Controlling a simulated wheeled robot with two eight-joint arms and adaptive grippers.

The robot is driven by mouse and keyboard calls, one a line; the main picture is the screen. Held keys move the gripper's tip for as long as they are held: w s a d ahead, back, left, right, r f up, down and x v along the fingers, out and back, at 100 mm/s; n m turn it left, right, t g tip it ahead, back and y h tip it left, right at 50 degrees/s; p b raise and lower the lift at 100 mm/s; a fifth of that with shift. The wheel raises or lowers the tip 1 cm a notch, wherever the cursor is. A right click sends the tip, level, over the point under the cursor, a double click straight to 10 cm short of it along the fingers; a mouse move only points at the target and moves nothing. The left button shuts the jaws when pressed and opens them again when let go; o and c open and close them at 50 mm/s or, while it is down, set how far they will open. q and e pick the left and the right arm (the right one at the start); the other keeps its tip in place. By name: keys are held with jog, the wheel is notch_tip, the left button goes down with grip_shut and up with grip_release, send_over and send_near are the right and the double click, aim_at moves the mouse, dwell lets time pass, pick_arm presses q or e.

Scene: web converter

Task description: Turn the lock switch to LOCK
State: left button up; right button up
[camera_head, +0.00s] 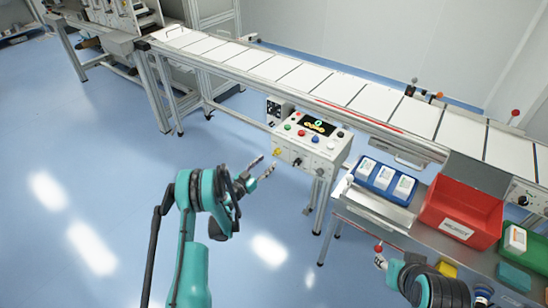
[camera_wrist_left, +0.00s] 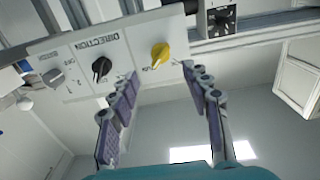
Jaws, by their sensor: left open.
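The control box (camera_head: 311,143) stands at the conveyor's front side. Its front face carries a yellow knob (camera_wrist_left: 160,54), a black knob (camera_wrist_left: 101,68) and a grey knob (camera_wrist_left: 53,77) in a row. The label by the black knob reads DIRECTION, upside down in the left wrist view; I cannot read which knob is marked LOCK. My left gripper (camera_head: 267,164) is open and empty in front of the box's left end. In the left wrist view its fingertips (camera_wrist_left: 160,71) lie either side of the yellow knob, apparently short of it. My right gripper (camera_head: 381,263) shows only partly at the lower right.
The conveyor (camera_head: 290,75) runs behind the box. To the right, a metal table holds a blue tray (camera_head: 367,183) with white packs and a red bin (camera_head: 438,213). The floor at left is clear.

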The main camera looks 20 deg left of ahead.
aim_at(275, 154)
pick_arm(q)
jog(key=b+x, duration=0.2)
jog(key=x, duration=0.5)
jog(key=shift+w+f, duration=0.15)
jog(key=shift+w, duration=0.15)
grip_shut()
